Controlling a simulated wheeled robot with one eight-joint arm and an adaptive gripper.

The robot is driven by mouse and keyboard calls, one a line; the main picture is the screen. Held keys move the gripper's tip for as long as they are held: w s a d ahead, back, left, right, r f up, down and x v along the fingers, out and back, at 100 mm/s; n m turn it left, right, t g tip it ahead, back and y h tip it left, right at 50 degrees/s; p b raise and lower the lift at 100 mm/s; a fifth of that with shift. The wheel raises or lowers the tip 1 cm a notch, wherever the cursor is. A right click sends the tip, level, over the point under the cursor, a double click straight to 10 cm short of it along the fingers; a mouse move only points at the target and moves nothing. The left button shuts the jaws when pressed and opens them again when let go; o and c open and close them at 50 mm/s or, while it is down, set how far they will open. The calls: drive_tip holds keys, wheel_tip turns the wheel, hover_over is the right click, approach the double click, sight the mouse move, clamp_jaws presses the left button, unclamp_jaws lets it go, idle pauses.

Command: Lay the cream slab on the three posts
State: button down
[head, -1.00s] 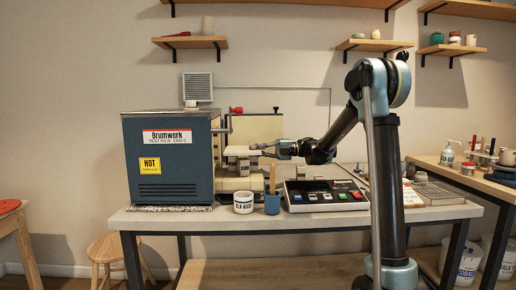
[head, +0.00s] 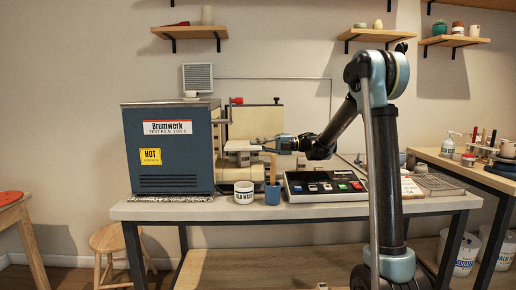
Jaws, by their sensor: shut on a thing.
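My gripper (head: 268,144) is shut on the cream slab (head: 242,146). It holds the slab from its right end, roughly level, at the open side of the blue kiln (head: 167,155). The slab's left part is close to the kiln's right edge. Pale blocks (head: 257,172) show below the slab, partly covered by the wooden-handled tool and cup in front. The three posts cannot be told apart at this size, and the kiln's side wall hides its inside. I cannot tell whether the slab touches anything beneath it.
The kiln's cream-lined door (head: 256,122) stands open behind the slab. A white jar (head: 244,193) and a blue cup (head: 272,195) with a tool in it stand at the table's front. A control panel (head: 325,187) lies right of them, below my arm.

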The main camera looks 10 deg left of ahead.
drive_tip(key=shift+f, duration=0.35)
drive_tip(key=c, duration=1.6)
unclamp_jaws()
